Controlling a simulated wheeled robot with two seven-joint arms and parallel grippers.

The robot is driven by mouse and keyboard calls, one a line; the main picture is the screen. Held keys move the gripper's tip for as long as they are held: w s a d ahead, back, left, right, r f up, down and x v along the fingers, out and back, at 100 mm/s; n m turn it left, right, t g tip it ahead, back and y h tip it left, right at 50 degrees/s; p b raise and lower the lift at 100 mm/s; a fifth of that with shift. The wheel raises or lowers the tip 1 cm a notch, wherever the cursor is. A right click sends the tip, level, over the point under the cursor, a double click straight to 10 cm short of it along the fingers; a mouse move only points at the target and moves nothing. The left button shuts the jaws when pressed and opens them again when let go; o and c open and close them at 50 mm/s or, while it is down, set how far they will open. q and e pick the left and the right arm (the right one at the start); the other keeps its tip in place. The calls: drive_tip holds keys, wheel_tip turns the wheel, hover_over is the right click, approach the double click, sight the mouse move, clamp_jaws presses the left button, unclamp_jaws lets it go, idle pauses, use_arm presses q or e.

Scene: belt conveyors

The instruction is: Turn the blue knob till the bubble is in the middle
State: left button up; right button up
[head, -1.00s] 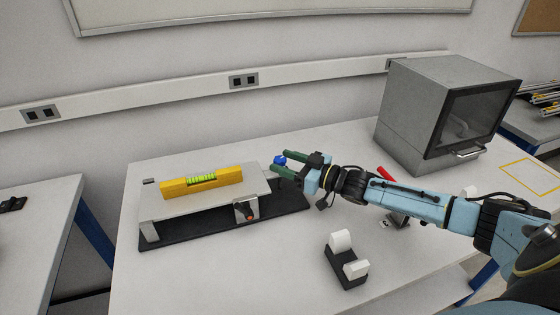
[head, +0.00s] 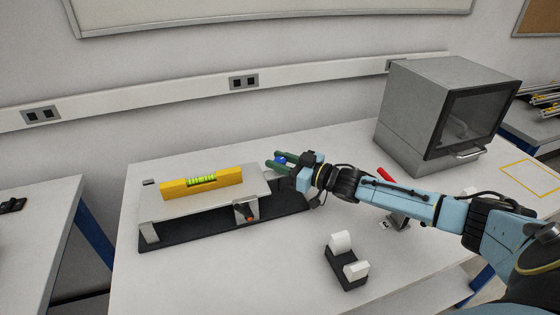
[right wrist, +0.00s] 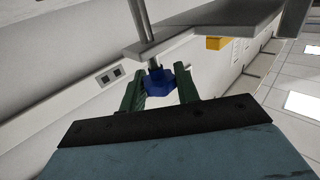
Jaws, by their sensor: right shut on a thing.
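A yellow spirit level (head: 172,190) with a green vial (head: 201,181) lies on a pale plate (head: 155,207) over a black base (head: 190,232). The vial is too small to tell where the bubble is. The blue knob (head: 281,160) is at the plate's right end and also shows in the right wrist view (right wrist: 158,82), on a metal rod. My right gripper (head: 273,160) is shut on the blue knob, a green finger on each side of it. My left gripper is not in view.
A dark clamp with a red tip (head: 247,216) stands at the plate's front edge. A black holder with white pieces (head: 346,265) stands at the front, and a grey box with a dark door (head: 430,110) at the back right. The table's front left is clear.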

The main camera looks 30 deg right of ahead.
drive_tip(key=shift+a+r+m+t+h+p, duration=0.2)
drive_tip(key=shift+m+t+h+p, duration=0.4)
drive_tip(key=shift+h+p, duration=0.55)
drive_tip(key=shift+m+h+p, duration=0.55)
drive_tip(key=shift+m+p, duration=0.05)
drive_tip(key=shift+p, duration=0.2)
drive_tip(key=shift+d+f+m+t+h+p, duration=0.15)
drive_tip(key=shift+m+t+h+p, duration=0.15)
drive_tip(key=shift+h, duration=0.2)
drive_tip(key=o, duration=1)
drive_tip(key=shift+c, duration=0.2)
drive_tip(key=v, duration=0.7)
drive_tip(key=shift+s, duration=0.25)
drive_tip(key=shift+d, duration=0.1)
